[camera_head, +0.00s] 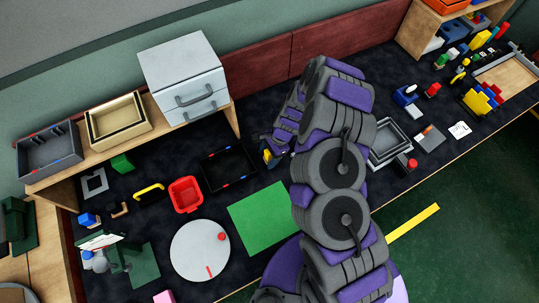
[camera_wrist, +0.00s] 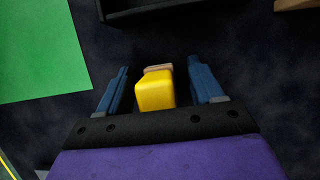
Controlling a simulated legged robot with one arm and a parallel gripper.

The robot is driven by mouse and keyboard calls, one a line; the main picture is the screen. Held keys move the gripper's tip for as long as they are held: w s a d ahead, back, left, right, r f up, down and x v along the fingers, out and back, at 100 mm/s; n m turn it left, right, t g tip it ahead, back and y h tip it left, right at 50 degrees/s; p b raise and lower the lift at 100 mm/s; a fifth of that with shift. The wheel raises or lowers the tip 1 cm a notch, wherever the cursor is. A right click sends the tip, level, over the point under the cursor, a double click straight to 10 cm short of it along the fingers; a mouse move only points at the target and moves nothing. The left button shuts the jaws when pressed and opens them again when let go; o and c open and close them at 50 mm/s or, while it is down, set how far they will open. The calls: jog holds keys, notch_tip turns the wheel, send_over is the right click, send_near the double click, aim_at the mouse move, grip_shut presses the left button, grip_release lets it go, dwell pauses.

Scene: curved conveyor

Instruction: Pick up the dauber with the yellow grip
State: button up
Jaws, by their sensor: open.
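The dauber with the yellow grip (camera_wrist: 153,92) shows in the wrist view as a yellow block with a tan end piece at its far side. My gripper (camera_wrist: 158,66) is open, with one blue finger on each side of the yellow grip. In the head view a small yellow patch of the dauber (camera_head: 267,154) shows by my gripper, beside the black tray; my arm hides most of that spot.
A black tray (camera_head: 229,167) lies just left of my gripper, and its edge shows at the top of the wrist view (camera_wrist: 165,12). A green mat (camera_head: 262,217) lies nearby, also at the wrist view's left (camera_wrist: 38,48). A red bin (camera_head: 186,194) and a round white plate (camera_head: 200,250) lie farther left.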

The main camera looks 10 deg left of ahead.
aim_at(268, 152)
jog(key=c, duration=1.1)
jog(key=shift+r, duration=0.15)
jog(key=shift+r, duration=0.6)
notch_tip(268, 152, up, 3)
jog(key=shift+f+p, duration=0.1)
jog(key=shift+p, duration=0.6)
jog(key=s+d, duration=0.1)
jog(key=s, duration=0.4)
jog(key=s+d+p, duration=0.1)
jog(key=s+d, duration=0.1)
jog(key=s, duration=0.3)
jog(key=s+d, duration=0.1)
jog(key=s, duration=0.4)
jog(key=shift+s+d+r+p, duration=0.15)
jog(key=shift+s+r+p, duration=0.05)
jog(key=shift+r+p, duration=0.2)
